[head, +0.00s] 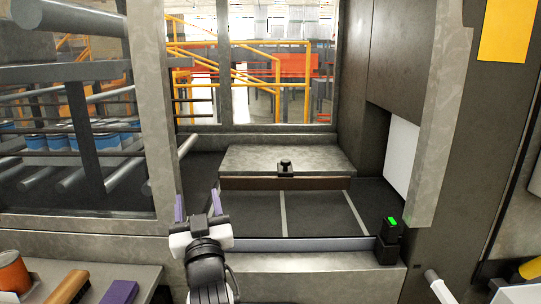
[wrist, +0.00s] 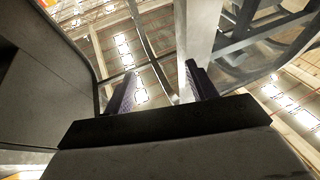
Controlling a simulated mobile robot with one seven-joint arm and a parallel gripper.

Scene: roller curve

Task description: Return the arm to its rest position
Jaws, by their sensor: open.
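My gripper (head: 197,206) is at the lower middle left of the head view, in front of the bay opening. Its two purple fingers point up and stand apart, with nothing between them. In the wrist view my gripper (wrist: 160,92) also shows two separate fingers with empty space between them. Behind the fingers the wrist view shows the ceiling lights (wrist: 135,75) and a metal post (wrist: 207,35). My arm comes up from the bottom edge of the head view.
A raised grey platform (head: 250,158) with a small black knob (head: 286,168) lies inside the bay. A black device with a green light (head: 392,222) stands on the right of the ledge (head: 310,262). An orange can (head: 12,274) and a purple block (head: 120,292) lie at lower left.

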